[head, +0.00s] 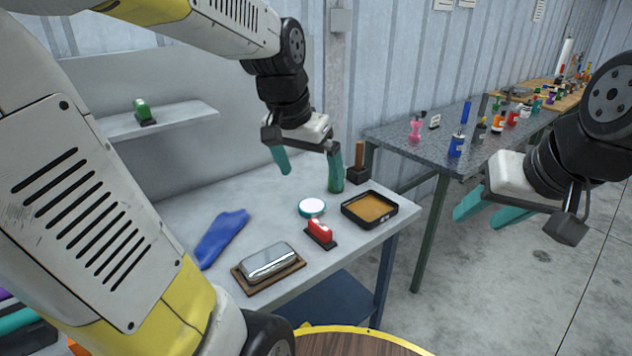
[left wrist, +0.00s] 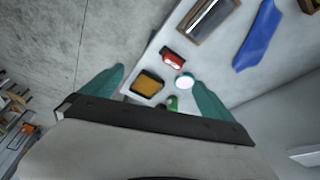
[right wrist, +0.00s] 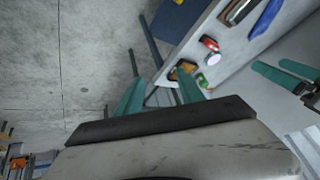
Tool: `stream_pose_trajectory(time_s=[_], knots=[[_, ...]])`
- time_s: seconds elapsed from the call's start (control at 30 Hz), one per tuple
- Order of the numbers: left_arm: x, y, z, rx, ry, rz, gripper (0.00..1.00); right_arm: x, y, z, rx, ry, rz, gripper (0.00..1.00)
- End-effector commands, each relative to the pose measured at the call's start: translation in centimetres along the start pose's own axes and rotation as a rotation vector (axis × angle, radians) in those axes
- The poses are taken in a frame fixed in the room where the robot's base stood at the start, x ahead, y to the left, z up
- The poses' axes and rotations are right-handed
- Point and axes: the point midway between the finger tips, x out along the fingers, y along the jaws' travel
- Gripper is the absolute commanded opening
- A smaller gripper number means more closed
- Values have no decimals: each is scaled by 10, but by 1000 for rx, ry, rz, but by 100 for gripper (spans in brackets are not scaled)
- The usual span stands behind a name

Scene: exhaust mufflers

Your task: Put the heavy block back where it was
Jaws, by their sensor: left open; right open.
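Which object is the heavy block is not clear from the pictures. A black block with an upright wooden handle (head: 357,174) stands at the back of the grey bench. A red block-like piece on a dark base (head: 320,232) stands near the bench's front edge; it also shows in the left wrist view (left wrist: 173,58). A green piece on a dark base (head: 144,110) sits on the wall shelf. My left gripper (head: 309,172) is open and empty above the back of the bench. My right gripper (head: 482,214) is open and empty, right of the bench over the floor.
A shiny metal muffler (head: 270,262) lies on a brown board (head: 244,286). Beside it are a blue cloth (head: 222,237), a round white-topped tin (head: 312,207) and a black tray with amber contents (head: 345,212). A green object is partly hidden at my left finger. A cluttered table (head: 400,140) stands behind.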

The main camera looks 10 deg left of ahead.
Motion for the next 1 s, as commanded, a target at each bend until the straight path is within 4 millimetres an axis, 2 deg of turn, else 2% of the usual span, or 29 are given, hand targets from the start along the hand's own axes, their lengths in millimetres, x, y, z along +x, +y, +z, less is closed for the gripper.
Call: stream_pose_trajectory(time_s=[0.03,0.1,0.2,0.33,0.5,0.83,0.9,1.0], knots=[[-14,7,14,-36,46,2,99,0,0,0,0,0,0,45],[-26,15,32,-89,94,11,99,0,0,0,0,0,0,45],[-36,25,53,-150,152,24,99,0,0,0,0,0,0,45],[-42,33,70,-202,197,40,99,0,0,0,0,0,0,45],[-44,36,77,-224,216,47,99,0,0,0,0,0,0,45],[-44,36,77,-223,215,47,99,0,0,0,0,0,0,45],[-44,36,77,-223,215,47,87,0,0,0,0,0,0,36],[-44,36,77,-223,215,47,67,0,0,0,0,0,0,36]])
